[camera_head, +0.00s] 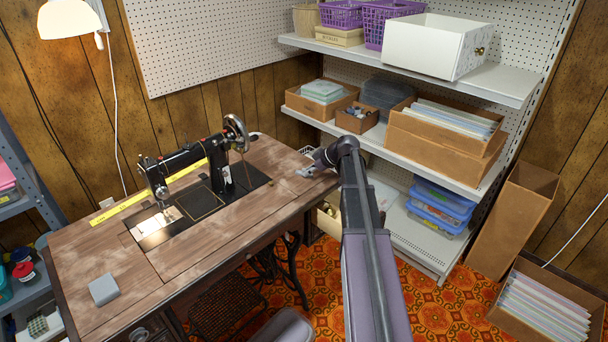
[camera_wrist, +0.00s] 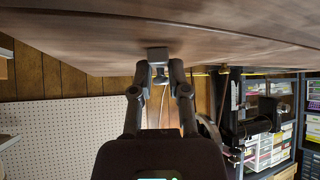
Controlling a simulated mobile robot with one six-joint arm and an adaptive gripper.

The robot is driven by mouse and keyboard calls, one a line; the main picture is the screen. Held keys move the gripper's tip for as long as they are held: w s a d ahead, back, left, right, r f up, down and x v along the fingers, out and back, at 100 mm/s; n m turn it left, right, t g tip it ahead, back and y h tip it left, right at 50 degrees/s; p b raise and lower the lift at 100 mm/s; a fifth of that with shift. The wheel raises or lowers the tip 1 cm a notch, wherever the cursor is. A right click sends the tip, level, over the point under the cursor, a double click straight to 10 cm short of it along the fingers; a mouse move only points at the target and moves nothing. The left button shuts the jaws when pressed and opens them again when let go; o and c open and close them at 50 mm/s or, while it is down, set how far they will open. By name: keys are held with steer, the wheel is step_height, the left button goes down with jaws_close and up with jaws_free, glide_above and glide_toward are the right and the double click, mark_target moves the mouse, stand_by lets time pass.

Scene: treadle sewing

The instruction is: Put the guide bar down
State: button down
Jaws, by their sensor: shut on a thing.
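My gripper (camera_head: 308,171) is over the right end of the wooden sewing table (camera_head: 85,255), close to the tabletop. It also shows in the wrist view (camera_wrist: 159,72), with both fingers closed in on a small dark grey piece, the guide bar (camera_wrist: 157,54). The bar shows against the tabletop, which fills the top of the wrist view; I cannot tell whether it touches the wood. In the head view the bar is too small and too hidden by my gripper to make out clearly. The black sewing machine (camera_head: 185,160) stands left of my gripper.
A yellow ruler (camera_head: 135,200) lies behind and beside the machine. A grey block (camera_head: 103,289) sits at the table's front left. White shelves (camera_head: 470,80) with boxes and baskets stand right of the table. The tabletop's right end is mostly clear.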

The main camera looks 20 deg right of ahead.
steer(key=shift+r, duration=0.1)
step_height(320, 180, up, 3)
steer(key=p, duration=0.3)
steer(key=shift+r+p, duration=0.2)
steer(key=shift+p, duration=0.15)
steer(key=s+r+p, duration=0.1)
steer(key=s, duration=1.5)
steer(key=shift+r, duration=0.15)
steer(key=shift+d, duration=0.1)
steer(key=shift+w, duration=0.1)
steer(key=a+r+p, duration=0.5)
steer(key=a, duration=0.3)
steer(key=a+r+n+g+p, duration=0.1)
steer(key=a+r+p, duration=0.4)
steer(key=a, duration=0.3)
steer(key=a+r+n+y+p, duration=0.1)
steer(key=a+r+p, duration=0.5)
steer(key=a, duration=0.2)
steer(key=shift+s+a, duration=0.3)
steer(key=shift+s, duration=0.05)
steer(key=shift+d, duration=0.1)
